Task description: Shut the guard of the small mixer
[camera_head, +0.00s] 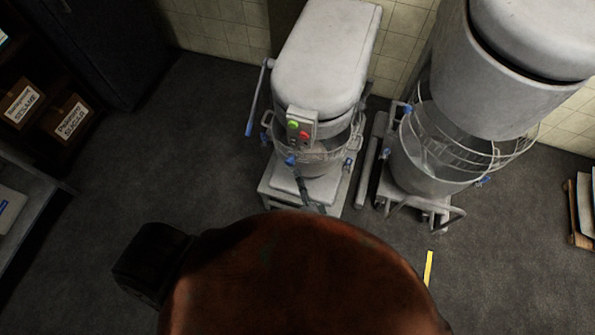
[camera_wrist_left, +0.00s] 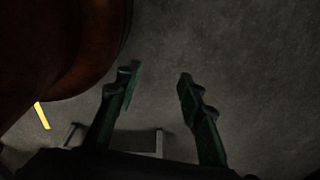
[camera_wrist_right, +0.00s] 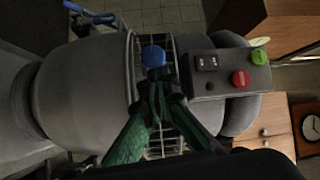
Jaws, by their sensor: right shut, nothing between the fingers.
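The small grey mixer (camera_head: 325,60) stands against the tiled wall in the head view, with its control box (camera_head: 301,125) at the front. Its wire guard (camera_wrist_right: 165,148) shows in the right wrist view, at the front below the mixer head. A blue knob (camera_wrist_right: 153,56) shows at the guard. My right gripper (camera_wrist_right: 158,88) is shut and empty, its tips right by the knob; I cannot tell whether they touch it. In the head view this gripper (camera_head: 300,182) is small and dark in front of the bowl. My left gripper (camera_wrist_left: 158,77) is open and empty above the floor.
A larger mixer (camera_head: 520,90) with a wire guard (camera_head: 450,145) stands close on the right. Shelves with boxes (camera_head: 68,118) are at the left, and a grey table (camera_head: 35,205) is below them. The floor (camera_head: 170,160) between is clear.

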